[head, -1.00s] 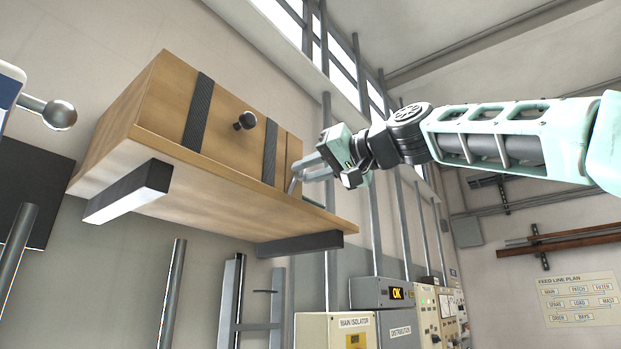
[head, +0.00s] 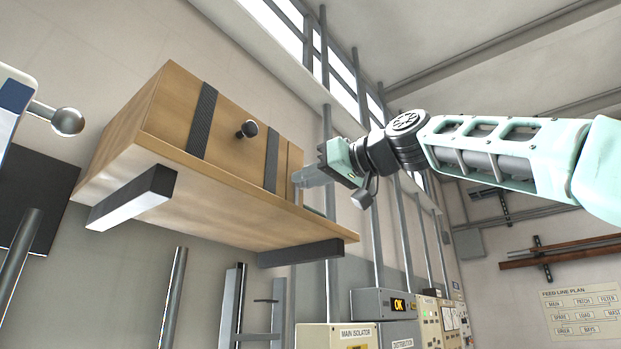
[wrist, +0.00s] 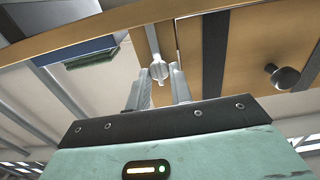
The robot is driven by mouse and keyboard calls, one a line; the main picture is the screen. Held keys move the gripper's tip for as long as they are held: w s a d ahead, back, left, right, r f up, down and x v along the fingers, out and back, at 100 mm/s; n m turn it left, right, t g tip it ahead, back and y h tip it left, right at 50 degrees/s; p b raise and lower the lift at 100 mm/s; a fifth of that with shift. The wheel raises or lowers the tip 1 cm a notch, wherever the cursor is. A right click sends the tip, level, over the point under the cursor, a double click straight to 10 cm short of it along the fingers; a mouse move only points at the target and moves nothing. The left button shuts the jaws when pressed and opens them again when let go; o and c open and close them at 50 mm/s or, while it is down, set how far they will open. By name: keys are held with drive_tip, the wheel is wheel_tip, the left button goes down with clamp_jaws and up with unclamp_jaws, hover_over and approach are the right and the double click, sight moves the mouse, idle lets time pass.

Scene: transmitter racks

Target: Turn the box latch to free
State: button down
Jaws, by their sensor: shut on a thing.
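The wooden box (head: 228,121) has two dark straps and a dark round knob (head: 246,129) on its front. It sits on a wooden wall shelf (head: 205,184). In the wrist view the box latch (wrist: 158,70) is a small pale metal piece beside the box's narrow edge seam. My gripper (wrist: 160,73) is shut on the latch, with one finger on each side of it. In the head view my gripper (head: 297,179) reaches the box's right end from the right, and the latch is hidden behind the fingers. The knob also shows in the wrist view (wrist: 283,77).
Dark brackets (head: 300,251) hold the shelf up. Grey vertical pipes (head: 327,130) run up the wall just behind my gripper. Cabinets (head: 383,302) stand below right. A metal ball-ended rod (head: 67,121) juts in at the left.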

drive_tip(key=shift+f, duration=0.15)
drive_tip(key=c, duration=1.3)
unclamp_jaws()
drive_tip(key=shift+b+v, duration=4.15)
drive_tip(key=shift+v, duration=4.55)
